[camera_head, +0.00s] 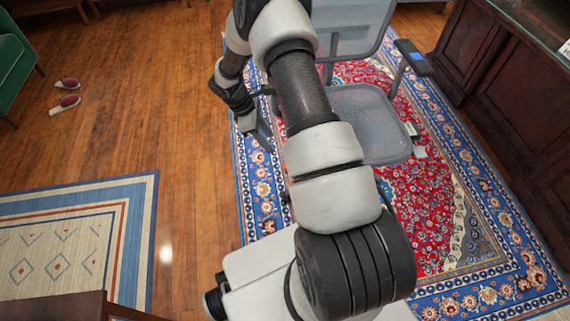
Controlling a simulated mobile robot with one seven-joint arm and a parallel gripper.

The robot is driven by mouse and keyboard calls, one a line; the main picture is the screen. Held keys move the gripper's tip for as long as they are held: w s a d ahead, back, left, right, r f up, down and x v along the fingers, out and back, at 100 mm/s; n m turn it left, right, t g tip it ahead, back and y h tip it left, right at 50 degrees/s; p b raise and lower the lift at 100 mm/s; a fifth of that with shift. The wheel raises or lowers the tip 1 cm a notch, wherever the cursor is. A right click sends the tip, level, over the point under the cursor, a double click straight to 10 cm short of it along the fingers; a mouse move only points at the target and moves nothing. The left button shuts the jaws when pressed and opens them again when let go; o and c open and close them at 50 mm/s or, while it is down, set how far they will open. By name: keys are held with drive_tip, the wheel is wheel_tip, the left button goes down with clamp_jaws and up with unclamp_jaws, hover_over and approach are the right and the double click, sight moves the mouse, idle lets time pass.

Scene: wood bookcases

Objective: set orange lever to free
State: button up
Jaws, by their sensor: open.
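No orange lever shows in this view. A grey office chair (372,122) stands on the patterned rug, partly covered by my arm; its underside is hidden. My arm reaches up the middle of the picture and bends over to the left. My gripper (257,132) points downward just left of the chair seat. It is open, and I see nothing held in it. My arm hides part of the space between it and the chair.
The chair stands on a red and blue rug (490,225). A dark wooden cabinet (495,75) lines the right side. The wood floor (185,150) between the rugs is clear.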

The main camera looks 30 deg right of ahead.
sight(285, 165)
drive_tip(key=b+x, duration=0.3)
drive_tip(key=x, duration=1.2)
drive_tip(key=shift+f, duration=0.3)
drive_tip(key=shift+s, duration=0.1)
clamp_jaws()
